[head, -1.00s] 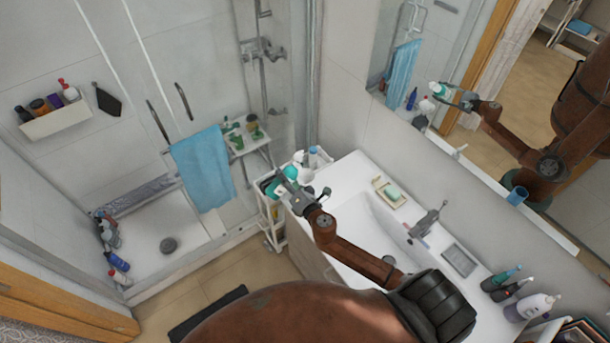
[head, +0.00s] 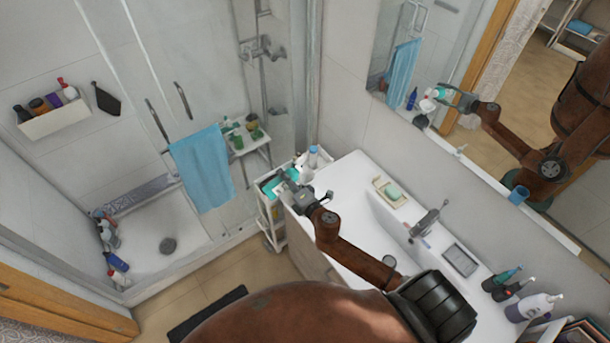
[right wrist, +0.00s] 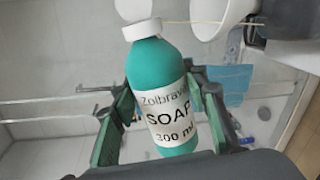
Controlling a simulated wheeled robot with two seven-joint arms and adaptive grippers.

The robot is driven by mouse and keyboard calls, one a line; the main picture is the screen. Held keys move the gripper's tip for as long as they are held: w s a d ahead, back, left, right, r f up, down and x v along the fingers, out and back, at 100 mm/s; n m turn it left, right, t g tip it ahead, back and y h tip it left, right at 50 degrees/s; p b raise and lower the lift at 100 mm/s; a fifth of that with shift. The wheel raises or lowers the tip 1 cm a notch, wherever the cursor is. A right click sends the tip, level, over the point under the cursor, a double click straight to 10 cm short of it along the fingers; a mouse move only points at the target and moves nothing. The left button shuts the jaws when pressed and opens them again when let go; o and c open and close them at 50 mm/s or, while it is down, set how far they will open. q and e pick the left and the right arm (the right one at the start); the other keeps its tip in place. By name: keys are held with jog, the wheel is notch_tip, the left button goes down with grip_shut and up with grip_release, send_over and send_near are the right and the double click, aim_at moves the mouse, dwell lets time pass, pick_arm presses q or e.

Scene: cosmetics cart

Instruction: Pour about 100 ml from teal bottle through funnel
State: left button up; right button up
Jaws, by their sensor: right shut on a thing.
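My right gripper (head: 287,178) is shut on the teal soap bottle (right wrist: 163,85), above the cart beside the sink. The green fingers of the right gripper (right wrist: 158,112) lie on both sides of the bottle, whose label reads "SOAP 300 ml". The bottle is tipped well over, white neck outward. A thin tan line, like a stream, runs from the neck toward a white funnel-like piece (right wrist: 237,28) at the upper right of the wrist view. Its lower end is unclear there. My left gripper is out of view.
A blue towel (head: 203,168) hangs on the shower glass. The faucet (head: 428,218) and mirror are to the right.

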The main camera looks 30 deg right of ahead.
aim_at(292, 169)
jog(key=shift+d+r+m+p, duration=0.35)
jog(key=shift+r+m+p, duration=0.05)
jog(key=shift+r+m, duration=0.1)
jog(key=shift+f+m+y, duration=0.35)
jog(key=shift+m+y, duration=0.05)
jog(key=shift+m, duration=0.3)
dwell(0.5)
jog(key=shift+w+d+r+m+y+p, duration=0.1)
jog(key=shift+d+r+m+y+p, duration=0.2)
jog(key=shift+r+m+p, duration=0.5)
jog(key=shift+d+r+m+y+p, duration=0.25)
jog(key=shift+r+m+p, duration=0.2)
jog(key=shift+m+p, duration=0.55)
dwell(1.7)
jog(key=shift+d+r+m, duration=0.1)
jog(key=shift+r+m, duration=0.1)
jog(key=shift+m, duration=0.1)
jog(key=shift+d+r+m+y, duration=0.45)
jog(key=shift+r+m, duration=0.15)
jog(key=shift+m, duration=0.3)
dwell(1.6)
